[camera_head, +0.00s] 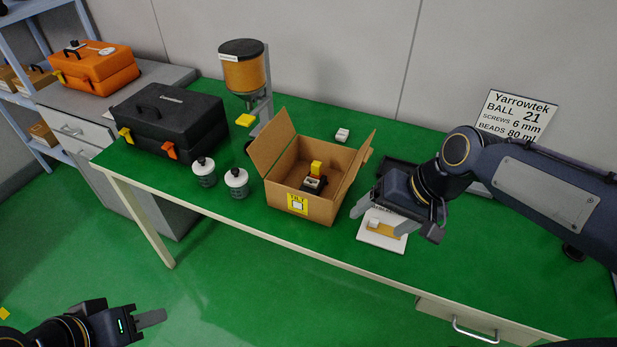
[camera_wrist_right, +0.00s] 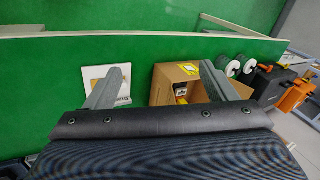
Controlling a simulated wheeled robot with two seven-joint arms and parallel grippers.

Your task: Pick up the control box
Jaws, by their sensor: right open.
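I cannot tell for sure which thing is the control box. A small black-and-white device with a yellow block (camera_head: 316,168) sits inside the open cardboard box (camera_head: 330,212); part of it shows in the right wrist view (camera_wrist_right: 181,91). A small white block (camera_head: 342,134) lies on the green table behind the cardboard box. My left gripper (camera_head: 145,319) is low, off the table's front.
Two white bottles (camera_head: 237,183) stand left of the cardboard box. A black case (camera_head: 172,122), an orange case (camera_head: 95,68) on a grey cabinet and an orange dispenser (camera_head: 244,70) are farther left. A sign (camera_head: 515,117) leans at the back right. The front table strip is clear.

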